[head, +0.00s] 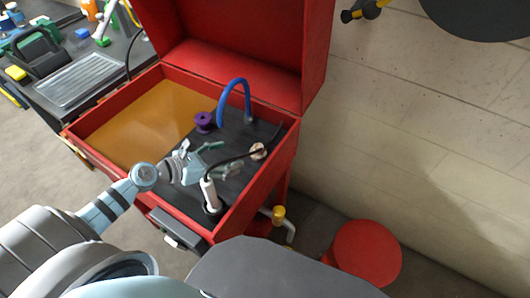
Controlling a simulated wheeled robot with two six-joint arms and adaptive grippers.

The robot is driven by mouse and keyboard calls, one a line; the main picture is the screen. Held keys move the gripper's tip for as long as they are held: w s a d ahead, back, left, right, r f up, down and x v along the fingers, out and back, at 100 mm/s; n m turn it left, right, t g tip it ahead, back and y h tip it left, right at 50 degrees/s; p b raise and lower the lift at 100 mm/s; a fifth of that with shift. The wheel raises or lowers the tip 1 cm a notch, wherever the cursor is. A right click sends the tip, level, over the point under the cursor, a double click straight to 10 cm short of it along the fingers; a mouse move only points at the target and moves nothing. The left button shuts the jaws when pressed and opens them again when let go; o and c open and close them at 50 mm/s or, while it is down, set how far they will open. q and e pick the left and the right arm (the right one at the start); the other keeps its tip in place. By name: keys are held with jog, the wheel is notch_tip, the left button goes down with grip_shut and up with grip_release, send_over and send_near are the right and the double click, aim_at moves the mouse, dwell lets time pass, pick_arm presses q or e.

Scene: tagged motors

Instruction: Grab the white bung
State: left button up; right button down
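A white cylinder (209,192) stands upright on the dark shelf of the red parts washer, with a black hose at its top. A small pale round piece (258,151) with a darker centre lies farther right on the same shelf. I cannot tell for certain which of these is the white bung. My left gripper (228,157) comes in from the left over the shelf. Its fingers are spread, with nothing visible between them. It is just above the white cylinder in the picture and left of the pale round piece. My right gripper is not in view.
The red washer's walls (262,193) surround the shelf, and its lid (250,40) stands open behind. A purple spool (204,122) and a blue curved hose (234,88) stand near the gripper. An amber area (140,118) lies left. A red stool (367,252) stands at right.

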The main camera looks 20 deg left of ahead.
aim_at(253, 150)
pick_arm(q)
jog(key=b+x, duration=0.1)
jog(key=x, duration=0.2)
jog(key=b+x, duration=0.1)
jog(key=x, duration=0.3)
jog(key=a+f+b+x, duration=0.1)
jog(key=x, duration=0.3)
jog(key=shift+d+f, duration=0.1)
jog(key=shift+f, duration=0.05)
jog(key=shift+w+d, duration=0.1)
jog(key=shift+w, duration=0.2)
jog(key=shift+s, duration=0.1)
grip_shut()
